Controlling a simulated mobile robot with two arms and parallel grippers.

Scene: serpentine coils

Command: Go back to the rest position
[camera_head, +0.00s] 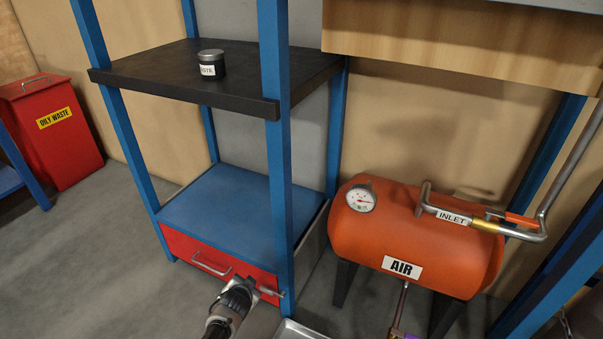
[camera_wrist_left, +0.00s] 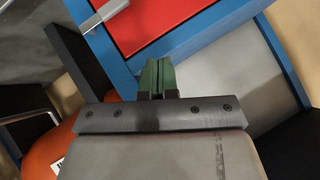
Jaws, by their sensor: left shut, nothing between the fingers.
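My left gripper (camera_head: 256,287) is low in the head view, in front of the red drawer (camera_head: 190,251) under the blue shelf. Its fingertips are dark against the drawer's right end, and I cannot tell from the head view if they touch it. In the left wrist view the gripper's green fingers (camera_wrist_left: 157,78) are together with nothing between them. They point toward the blue frame and the red drawer front (camera_wrist_left: 150,22). The drawer's metal handle (camera_head: 211,265) is left of the gripper and also shows in the wrist view. My right gripper is not in view.
An orange air tank (camera_head: 420,235) with a gauge (camera_head: 361,198) and an inlet pipe (camera_head: 450,215) stands right of the rack. A dark labelled tin (camera_head: 211,64) sits on the black shelf (camera_head: 150,75). A red oily waste bin (camera_head: 55,145) is far left. Grey floor (camera_head: 90,270) is clear at lower left.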

